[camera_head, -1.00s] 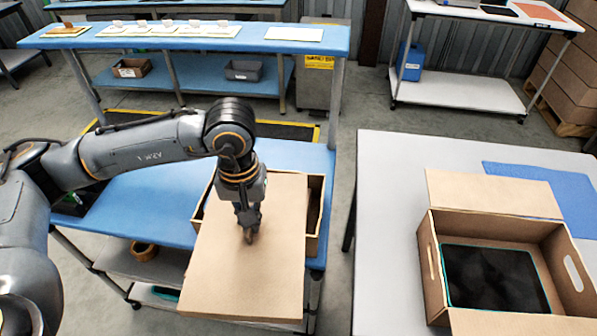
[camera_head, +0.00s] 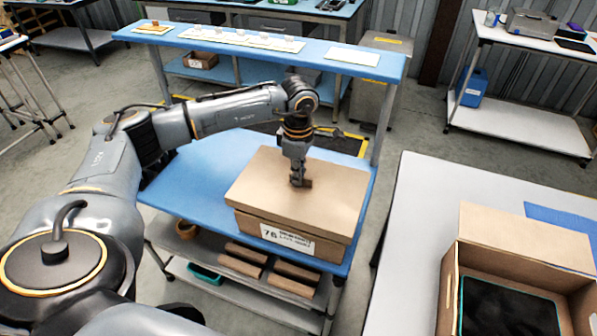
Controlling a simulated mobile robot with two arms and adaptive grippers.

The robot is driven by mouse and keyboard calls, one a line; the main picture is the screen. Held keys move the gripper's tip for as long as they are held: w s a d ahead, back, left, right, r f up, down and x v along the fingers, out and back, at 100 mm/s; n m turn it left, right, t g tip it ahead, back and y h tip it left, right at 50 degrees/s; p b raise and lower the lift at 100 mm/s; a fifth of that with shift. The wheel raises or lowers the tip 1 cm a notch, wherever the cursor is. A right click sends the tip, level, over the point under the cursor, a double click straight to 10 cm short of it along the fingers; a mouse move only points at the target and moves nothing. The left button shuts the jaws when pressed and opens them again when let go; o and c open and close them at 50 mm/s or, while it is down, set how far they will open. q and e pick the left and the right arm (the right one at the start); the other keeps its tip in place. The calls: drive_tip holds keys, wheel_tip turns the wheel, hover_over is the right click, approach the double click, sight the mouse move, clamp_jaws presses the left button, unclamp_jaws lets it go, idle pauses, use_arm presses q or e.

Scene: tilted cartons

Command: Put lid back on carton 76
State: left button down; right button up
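Carton 76 (camera_head: 322,250) stands on the blue table and has a white label reading 76 on its front. Its brown lid (camera_head: 262,190) lies over the carton top, roughly lined up with it and overhanging a little at the left front corner. My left gripper (camera_head: 300,182) points down at the middle of the lid, with its fingers close together and touching it. What the fingertips grip there is too small to see. The inside of the carton is hidden under the lid. My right gripper is not in view.
The blue table (camera_head: 205,180) has bare room left of the carton. A lower shelf holds several brown pieces (camera_head: 243,258) and a teal bin (camera_head: 205,274). An open carton (camera_head: 448,292) with a dark content stands on the white table (camera_head: 420,215) at right.

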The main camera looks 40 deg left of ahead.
sight(298, 189)
use_arm(q)
drive_tip(key=shift+a+f+b, duration=0.1)
drive_tip(key=shift+f+b, duration=0.2)
drive_tip(key=shift+f, duration=0.45)
drive_tip(key=shift+f+b, duration=0.3)
drive_tip(key=shift+f, duration=0.3)
drive_tip(key=shift+f+b, duration=0.6)
drive_tip(key=shift+f, duration=0.05)
drive_tip(key=shift+f+b, duration=0.45)
drive_tip(key=shift+f, duration=0.3)
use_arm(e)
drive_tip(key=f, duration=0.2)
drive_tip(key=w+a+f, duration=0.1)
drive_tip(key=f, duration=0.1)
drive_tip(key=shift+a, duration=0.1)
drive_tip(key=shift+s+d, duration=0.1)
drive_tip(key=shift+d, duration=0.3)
use_arm(q)
drive_tip(key=shift+f+b, duration=0.2)
drive_tip(key=shift+b, duration=0.2)
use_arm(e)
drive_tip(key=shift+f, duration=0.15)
